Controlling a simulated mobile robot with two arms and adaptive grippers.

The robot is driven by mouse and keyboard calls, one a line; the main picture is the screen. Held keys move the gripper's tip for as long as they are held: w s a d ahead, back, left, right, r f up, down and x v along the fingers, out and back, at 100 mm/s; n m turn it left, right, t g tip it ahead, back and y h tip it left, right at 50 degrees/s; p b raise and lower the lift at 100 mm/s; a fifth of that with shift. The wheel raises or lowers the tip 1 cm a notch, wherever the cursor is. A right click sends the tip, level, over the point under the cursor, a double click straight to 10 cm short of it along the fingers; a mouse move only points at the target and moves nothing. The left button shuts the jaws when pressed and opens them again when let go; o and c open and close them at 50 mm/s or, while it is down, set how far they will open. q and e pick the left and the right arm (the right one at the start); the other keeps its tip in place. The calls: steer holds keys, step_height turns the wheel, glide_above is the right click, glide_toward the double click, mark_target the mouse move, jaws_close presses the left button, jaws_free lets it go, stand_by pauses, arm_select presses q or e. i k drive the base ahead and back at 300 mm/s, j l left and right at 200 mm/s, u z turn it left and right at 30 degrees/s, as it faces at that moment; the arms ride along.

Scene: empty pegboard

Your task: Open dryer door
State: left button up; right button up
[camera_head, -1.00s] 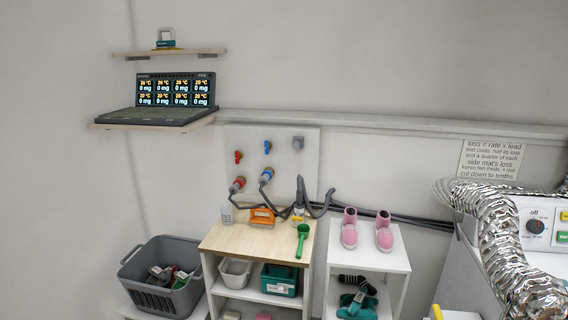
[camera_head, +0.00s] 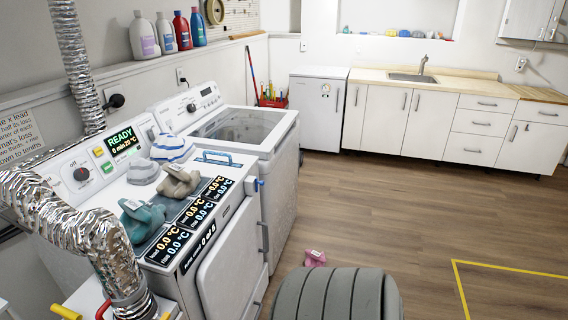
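The dryer (camera_head: 140,183) is the white machine at the left, with a dial and a lit green READY panel (camera_head: 124,141). Its front door (camera_head: 228,262) is seen at a steep angle and looks closed. A grey handle (camera_head: 264,237) shows at the door's right edge. Neither of my grippers is in view.
Folded cloths, including a teal one (camera_head: 142,218), lie on the dryer. A silver duct (camera_head: 75,222) stands in front at left. A washer (camera_head: 240,127) stands beyond. A large grey ribbed object (camera_head: 335,296) is at bottom centre. A pink item (camera_head: 315,258) lies on otherwise open floor.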

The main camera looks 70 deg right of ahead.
mark_target(226, 278)
steer(key=z, duration=1.85)
steer(key=i+l+z, duration=0.1)
